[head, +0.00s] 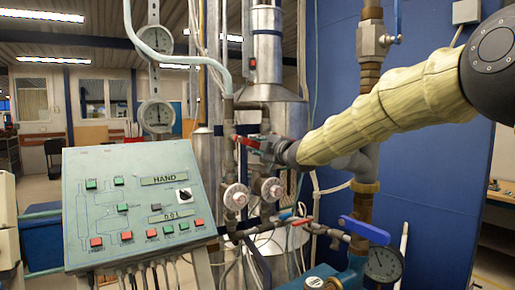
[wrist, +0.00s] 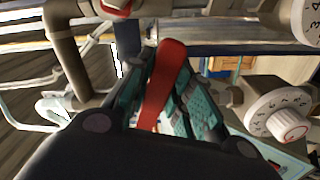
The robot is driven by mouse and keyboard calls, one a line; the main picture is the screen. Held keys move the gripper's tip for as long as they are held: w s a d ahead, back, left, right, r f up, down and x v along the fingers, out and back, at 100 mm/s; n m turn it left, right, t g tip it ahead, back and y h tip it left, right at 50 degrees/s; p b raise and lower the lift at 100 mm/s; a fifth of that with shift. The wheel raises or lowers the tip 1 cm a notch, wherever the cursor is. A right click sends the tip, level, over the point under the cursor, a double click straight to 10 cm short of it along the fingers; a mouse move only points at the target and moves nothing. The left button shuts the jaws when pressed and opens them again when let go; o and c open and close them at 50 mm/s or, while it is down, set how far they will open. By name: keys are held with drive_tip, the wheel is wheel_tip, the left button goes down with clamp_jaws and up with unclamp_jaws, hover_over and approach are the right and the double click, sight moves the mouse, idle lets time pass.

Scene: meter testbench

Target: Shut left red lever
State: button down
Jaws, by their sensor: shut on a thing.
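The left red lever (head: 246,141) sits on a valve on the vertical pipe in the middle of the head view. In the wrist view the red lever (wrist: 166,80) stands nearly upright in the picture, tilted slightly right at its top, between the fingers. My gripper (head: 265,148) reaches in from the right, and its fingers (wrist: 165,100) are shut on the lever. The fingers and wrist hide part of the lever and its valve in the head view.
White numbered dials (head: 236,197) sit below the lever, and one shows close at right in the wrist view (wrist: 278,115). A grey control panel (head: 137,205) stands at left. A blue-handled valve (head: 364,230) and a pressure gauge (head: 384,264) are at lower right.

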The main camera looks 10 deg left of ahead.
drive_tip(key=shift+r, duration=0.1)
drive_tip(key=c, duration=1.3)
unclamp_jaws()
drive_tip(key=shift+o, duration=0.2)
drive_tip(key=v, duration=0.7)
drive_tip(key=shift+s+d, duration=0.25)
drive_tip(key=shift+d, duration=0.05)
